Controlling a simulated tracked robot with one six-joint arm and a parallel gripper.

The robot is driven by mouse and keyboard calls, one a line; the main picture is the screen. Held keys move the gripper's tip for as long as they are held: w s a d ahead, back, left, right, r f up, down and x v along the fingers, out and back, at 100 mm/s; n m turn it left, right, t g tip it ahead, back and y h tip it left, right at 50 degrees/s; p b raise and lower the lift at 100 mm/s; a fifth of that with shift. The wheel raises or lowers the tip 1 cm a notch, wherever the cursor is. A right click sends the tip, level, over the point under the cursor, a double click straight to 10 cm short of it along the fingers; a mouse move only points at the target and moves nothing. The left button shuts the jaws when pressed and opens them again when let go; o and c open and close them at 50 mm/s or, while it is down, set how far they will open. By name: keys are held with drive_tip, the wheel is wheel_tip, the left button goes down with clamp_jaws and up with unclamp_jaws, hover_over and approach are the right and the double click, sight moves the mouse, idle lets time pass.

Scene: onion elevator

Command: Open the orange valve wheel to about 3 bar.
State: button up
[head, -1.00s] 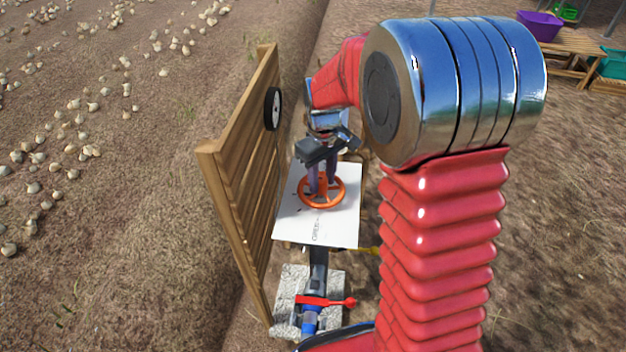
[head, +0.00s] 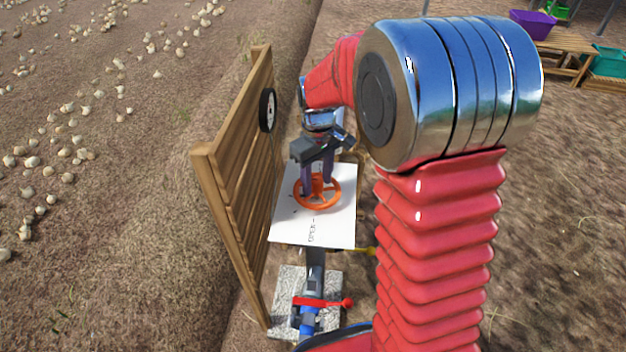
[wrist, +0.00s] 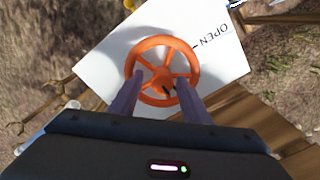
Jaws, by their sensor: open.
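The orange valve wheel (head: 331,198) lies flat over a white plate (head: 283,233) printed with the word OPEN. It also shows in the wrist view (wrist: 162,43), with the plate (wrist: 105,75) behind it. My gripper (head: 317,188) points down at the wheel. In the wrist view my gripper (wrist: 160,92) is open, its two fingers apart over the near half of the wheel. I cannot tell whether the fingers touch the rim or spokes. The round gauge (head: 268,110) on the wooden panel is seen nearly edge-on, so its reading cannot be made out.
The wooden panel (head: 232,170) stands just left of the wheel. A pipe with a red lever handle (head: 322,302) sits on a stone block (head: 283,310) in front. A purple tub (head: 533,24) and a teal crate (head: 609,62) are at the back right.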

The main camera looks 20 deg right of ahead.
sight(317, 178)
wheel_tip(317, 178, up, 13)
idle(0.5)
idle(0.5)
